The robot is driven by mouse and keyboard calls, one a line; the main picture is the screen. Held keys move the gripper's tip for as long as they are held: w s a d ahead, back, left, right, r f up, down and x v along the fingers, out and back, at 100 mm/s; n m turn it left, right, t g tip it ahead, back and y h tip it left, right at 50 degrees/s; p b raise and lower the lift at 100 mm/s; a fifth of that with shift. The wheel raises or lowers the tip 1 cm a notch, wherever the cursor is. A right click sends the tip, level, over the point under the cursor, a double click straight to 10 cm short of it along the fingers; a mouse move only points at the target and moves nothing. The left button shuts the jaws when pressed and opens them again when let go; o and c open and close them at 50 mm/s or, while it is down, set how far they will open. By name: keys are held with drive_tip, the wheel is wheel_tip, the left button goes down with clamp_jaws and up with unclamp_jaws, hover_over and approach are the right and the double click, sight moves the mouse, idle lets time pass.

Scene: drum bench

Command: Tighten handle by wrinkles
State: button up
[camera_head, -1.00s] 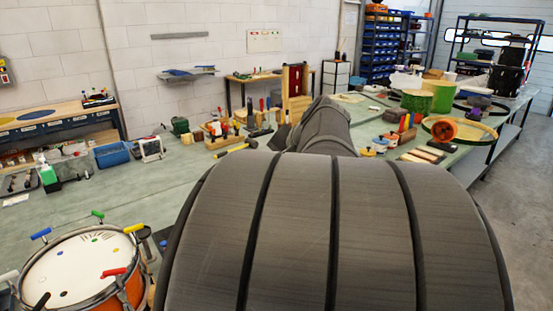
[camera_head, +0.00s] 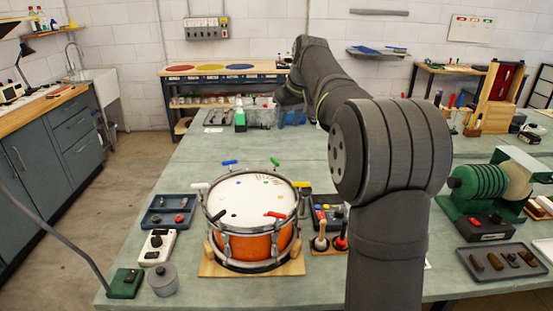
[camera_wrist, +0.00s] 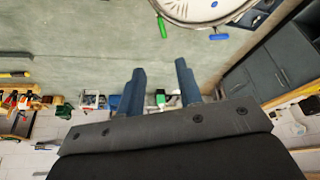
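A drum (camera_head: 252,242) with an orange shell and white head stands on a wooden base in the head view. Coloured handles ring its rim: blue (camera_head: 229,163), green (camera_head: 273,162), red (camera_head: 276,215), white (camera_head: 200,186) and a dark one at the front left. Dark wrinkle lines (camera_head: 268,181) mark the head, on the side near the green handle. In the wrist view the drum's edge (camera_wrist: 200,22) shows at the top, with the green handle (camera_wrist: 162,27) and blue handle (camera_wrist: 218,37). My gripper (camera_wrist: 162,85) is open and empty, apart from the drum.
A green roller machine (camera_head: 485,190) stands right. A workbench (camera_head: 225,85) stands at the back.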

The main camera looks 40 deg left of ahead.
approach(275, 160)
drive_tip(key=x, duration=0.9)
clamp_jaws()
